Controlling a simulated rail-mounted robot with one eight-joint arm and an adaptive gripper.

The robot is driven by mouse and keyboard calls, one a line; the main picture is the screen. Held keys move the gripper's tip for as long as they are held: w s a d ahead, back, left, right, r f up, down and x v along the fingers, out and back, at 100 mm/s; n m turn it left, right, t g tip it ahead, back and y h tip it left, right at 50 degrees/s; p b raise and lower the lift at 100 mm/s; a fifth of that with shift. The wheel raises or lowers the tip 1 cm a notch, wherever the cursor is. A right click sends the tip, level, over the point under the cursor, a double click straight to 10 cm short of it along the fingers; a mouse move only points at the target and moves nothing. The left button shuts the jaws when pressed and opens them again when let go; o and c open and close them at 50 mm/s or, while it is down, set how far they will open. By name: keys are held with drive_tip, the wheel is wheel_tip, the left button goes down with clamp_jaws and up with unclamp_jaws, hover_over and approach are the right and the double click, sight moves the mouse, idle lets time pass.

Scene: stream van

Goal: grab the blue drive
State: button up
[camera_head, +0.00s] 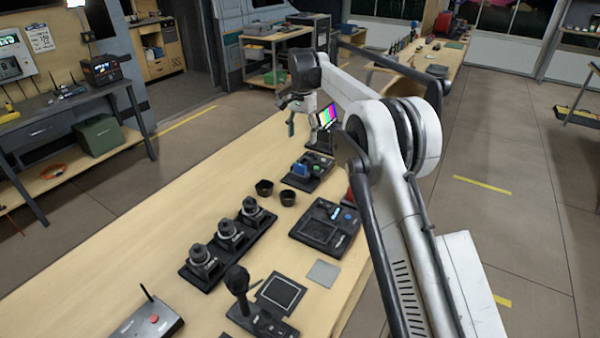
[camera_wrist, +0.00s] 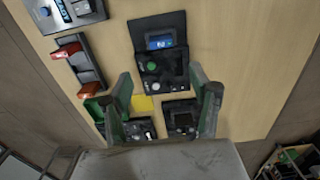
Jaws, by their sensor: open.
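The blue drive (camera_head: 301,169) shows as a small blue block at the left of a black holder (camera_head: 308,182) on the long wooden table. In the wrist view a blue piece, which looks like the same drive (camera_wrist: 158,42), sits at the upper part of a black unit with a green round part (camera_wrist: 151,67). My gripper (camera_head: 291,125) is over the table, farther along it than the holder. In the wrist view my gripper (camera_wrist: 162,82) has its fingers spread apart with nothing held between them. The blue piece lies above the fingertips in that picture, apart from them.
Two black cups (camera_head: 276,193) and a base with three dark knobbed units (camera_head: 229,234) stand nearer. A control panel (camera_head: 326,228) sits right of the cups. A colour-bar screen (camera_head: 326,116) is beside my gripper. The table's left side (camera_head: 190,213) is bare.

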sight(300, 165)
wheel_tip(300, 165, down, 8)
drive_tip(key=shift+r+p, duration=0.1)
drive_tip(key=shift+p, duration=0.2)
drive_tip(key=shift+s+a+f+p, duration=0.2)
drive_tip(key=shift+f+p, duration=0.1)
drive_tip(key=shift+f, duration=1.05)
drive_tip(key=shift+s+a+f+p, duration=0.15)
drive_tip(key=shift+f+p, duration=0.1)
drive_tip(key=shift+f, duration=1.05)
drive_tip(key=shift+w, duration=0.1)
drive_tip(key=shift+c, duration=0.4)
drive_tip(key=c, duration=1.2)
drive_tip(key=shift+o, duration=0.2)
drive_tip(key=shift+r, duration=0.15)
